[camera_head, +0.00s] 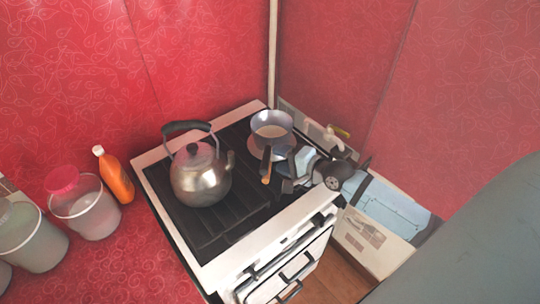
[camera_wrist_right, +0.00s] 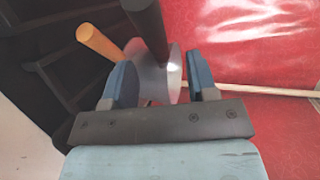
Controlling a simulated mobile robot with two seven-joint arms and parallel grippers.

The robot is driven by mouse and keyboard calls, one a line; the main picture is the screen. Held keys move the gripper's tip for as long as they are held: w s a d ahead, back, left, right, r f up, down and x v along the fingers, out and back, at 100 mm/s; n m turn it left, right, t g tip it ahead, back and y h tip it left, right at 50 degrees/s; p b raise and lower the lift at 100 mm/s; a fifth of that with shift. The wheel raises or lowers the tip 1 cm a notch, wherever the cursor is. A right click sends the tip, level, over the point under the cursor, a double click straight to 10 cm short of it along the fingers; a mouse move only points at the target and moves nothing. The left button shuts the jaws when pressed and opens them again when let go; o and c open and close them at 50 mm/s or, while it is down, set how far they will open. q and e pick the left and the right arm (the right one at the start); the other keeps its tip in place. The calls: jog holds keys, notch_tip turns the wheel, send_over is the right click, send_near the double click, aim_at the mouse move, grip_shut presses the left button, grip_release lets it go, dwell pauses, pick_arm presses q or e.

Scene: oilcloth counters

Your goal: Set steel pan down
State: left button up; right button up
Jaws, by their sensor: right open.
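The steel pan (camera_head: 271,120) is at the back right of the black stove top (camera_head: 222,230), upright with its inside showing. A dark handle points toward the front, and an orange-brown handle end shows below it. My right gripper (camera_head: 283,168) is open, close beside the handle at the pan's near right side. In the right wrist view the pan's shiny side (camera_wrist_right: 172,75) shows beyond and between the open fingers (camera_wrist_right: 160,82). The black handle and the orange one run up to the left there. I cannot tell whether a finger touches the pan. My left gripper is not in view.
A steel kettle (camera_head: 200,178) stands left of the pan on the stove. Red walls close in the back. The stove's front left is clear.

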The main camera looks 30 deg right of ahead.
jog(key=v, duration=0.7)
dwell(0.4)
